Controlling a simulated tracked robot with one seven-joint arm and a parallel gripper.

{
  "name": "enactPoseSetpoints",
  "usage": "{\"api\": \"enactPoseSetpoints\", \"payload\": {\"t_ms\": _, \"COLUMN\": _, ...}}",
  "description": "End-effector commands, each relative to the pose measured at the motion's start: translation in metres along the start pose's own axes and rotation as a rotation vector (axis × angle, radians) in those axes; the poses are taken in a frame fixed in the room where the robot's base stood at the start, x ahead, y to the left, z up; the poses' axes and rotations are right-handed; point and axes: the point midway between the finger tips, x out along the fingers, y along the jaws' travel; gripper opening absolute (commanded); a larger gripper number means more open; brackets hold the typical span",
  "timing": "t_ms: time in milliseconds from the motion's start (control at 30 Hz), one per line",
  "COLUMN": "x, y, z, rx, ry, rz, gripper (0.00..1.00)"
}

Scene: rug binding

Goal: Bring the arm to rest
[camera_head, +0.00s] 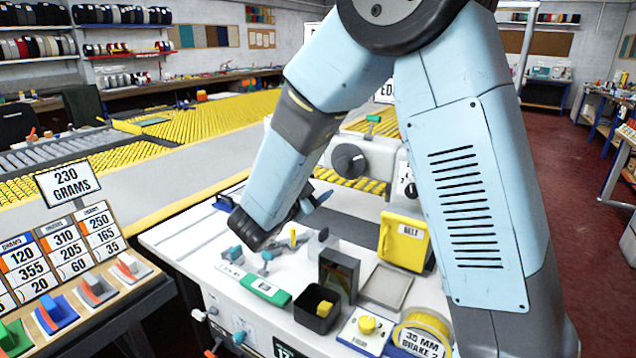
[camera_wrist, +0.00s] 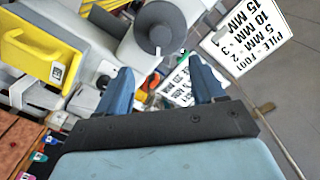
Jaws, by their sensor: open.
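My arm, light blue with dark joints, is bent across the head view, its forearm sloping down over the white work table (camera_head: 180,240). My gripper (camera_wrist: 163,86) shows two blue fingers spread apart in the wrist view, with nothing held between them. In the head view the gripper is mostly hidden behind my forearm. The white machine with a grey round wheel (camera_head: 349,160) stands behind the forearm; the wheel (camera_wrist: 160,27) also shows beyond the fingers in the wrist view. No contact between the gripper and anything is visible.
On the table are a yellow box (camera_head: 404,240), a black open bin (camera_head: 315,309), a green-marked block (camera_head: 264,291) and a yellow roll (camera_head: 423,333). A weight board (camera_head: 72,242) stands left. A white sign (camera_wrist: 248,36) is right in the wrist view. Red floor (camera_head: 580,170) is clear at right.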

Motion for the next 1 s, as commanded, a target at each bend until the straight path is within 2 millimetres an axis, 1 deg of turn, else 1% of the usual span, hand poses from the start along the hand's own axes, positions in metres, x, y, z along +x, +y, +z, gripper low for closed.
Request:
{"api": "enactPoseSetpoints", "payload": {"t_ms": 267, "x": 0.002, "y": -0.001, "z": -0.001, "rx": 0.003, "ry": -0.009, "rz": -0.002, "gripper": 0.68}}
{"api": "enactPoseSetpoints", "payload": {"t_ms": 367, "x": 0.010, "y": -0.007, "z": -0.006, "rx": 0.017, "ry": -0.049, "rz": -0.015, "gripper": 0.68}}
{"api": "enactPoseSetpoints", "payload": {"t_ms": 467, "x": 0.023, "y": -0.017, "z": -0.016, "rx": 0.036, "ry": -0.130, "rz": -0.044, "gripper": 0.68}}
{"api": "enactPoseSetpoints", "payload": {"t_ms": 600, "x": 0.039, "y": -0.033, "z": -0.034, "rx": 0.048, "ry": -0.280, "rz": -0.110, "gripper": 0.68}}
{"api": "enactPoseSetpoints", "payload": {"t_ms": 733, "x": 0.045, "y": -0.045, "z": -0.053, "rx": 0.029, "ry": -0.410, "rz": -0.181, "gripper": 0.68}}
{"api": "enactPoseSetpoints", "payload": {"t_ms": 867, "x": 0.045, "y": -0.050, "z": -0.075, "rx": -0.012, "ry": -0.531, "rz": -0.249, "gripper": 0.68}}
{"api": "enactPoseSetpoints", "payload": {"t_ms": 1000, "x": 0.037, "y": -0.047, "z": -0.100, "rx": -0.087, "ry": -0.648, "rz": -0.317, "gripper": 0.68}}
